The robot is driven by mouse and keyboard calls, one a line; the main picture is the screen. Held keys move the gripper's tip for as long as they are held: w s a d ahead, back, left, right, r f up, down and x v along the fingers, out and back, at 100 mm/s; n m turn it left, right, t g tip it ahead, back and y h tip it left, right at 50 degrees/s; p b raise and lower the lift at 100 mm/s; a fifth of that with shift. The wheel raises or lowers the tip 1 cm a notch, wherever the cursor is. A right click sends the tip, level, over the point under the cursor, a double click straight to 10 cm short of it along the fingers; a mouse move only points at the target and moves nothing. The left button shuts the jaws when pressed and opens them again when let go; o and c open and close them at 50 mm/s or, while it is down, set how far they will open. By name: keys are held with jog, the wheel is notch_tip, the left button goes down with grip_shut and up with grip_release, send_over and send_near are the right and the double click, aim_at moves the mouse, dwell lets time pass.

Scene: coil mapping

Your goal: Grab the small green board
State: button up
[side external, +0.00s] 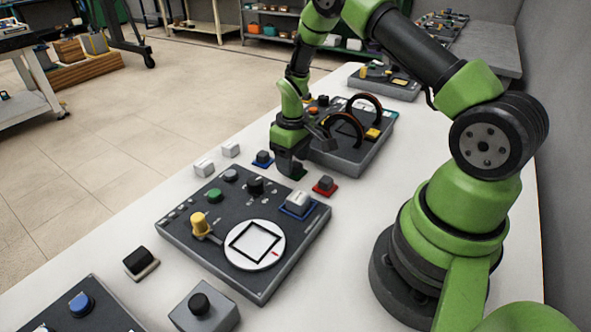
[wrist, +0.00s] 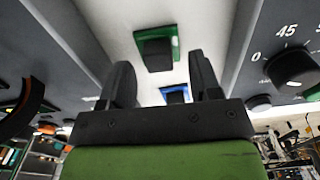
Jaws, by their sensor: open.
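The small green board (wrist: 175,48) carries a black block and lies on the white table, in the upper middle of the wrist view. In the side view only a sliver of the green board (side external: 299,177) shows below my gripper, which hides most of it. My gripper (side external: 290,168) points down over the board. In the wrist view my gripper (wrist: 160,66) has its two dark fingers apart, with nothing held between them. The board appears beyond the fingertips, roughly centred between them. I cannot tell the exact height gap.
A blue board (side external: 262,160) lies just left of my gripper, and a red board (side external: 325,187) to the right. A console with a white dial (side external: 255,244) is in front; a coil console (side external: 350,157) stands close behind. White blocks (side external: 204,167) sit at left.

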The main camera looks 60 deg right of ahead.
jog(key=shift+f, duration=0.6)
jog(key=c, duration=1)
jog(key=shift+r, duration=0.15)
